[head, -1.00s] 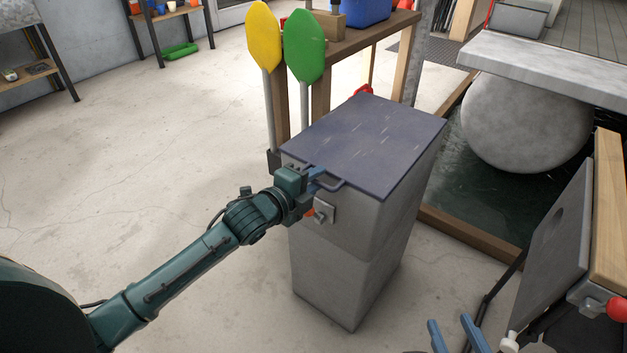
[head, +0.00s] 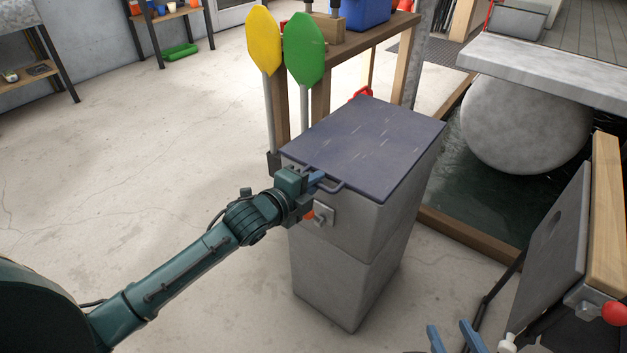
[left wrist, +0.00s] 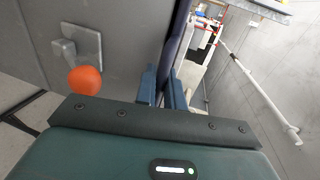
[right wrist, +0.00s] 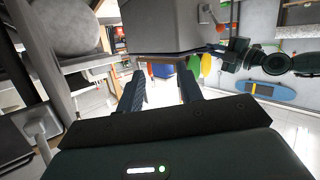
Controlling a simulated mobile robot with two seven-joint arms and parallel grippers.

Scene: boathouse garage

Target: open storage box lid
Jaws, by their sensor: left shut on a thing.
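The storage box (head: 345,275) is a tall grey box standing on the floor. Its dark blue-grey lid (head: 370,140) lies flat on top, with no visible gap. A bar handle (head: 335,187) sticks out from the lid's front edge. My left gripper (head: 318,181) is shut on the handle. In the left wrist view its fingers (left wrist: 163,88) hide most of the handle. A latch (head: 322,212) with an orange knob (left wrist: 85,80) sits on the box front, just below the gripper. My right gripper (head: 453,338) is open and empty, low at the front right.
A yellow paddle (head: 263,40) and a green paddle (head: 304,50) stand just behind the box, beside a wooden bench (head: 375,38). A dark panel (head: 545,255) stands to the right.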

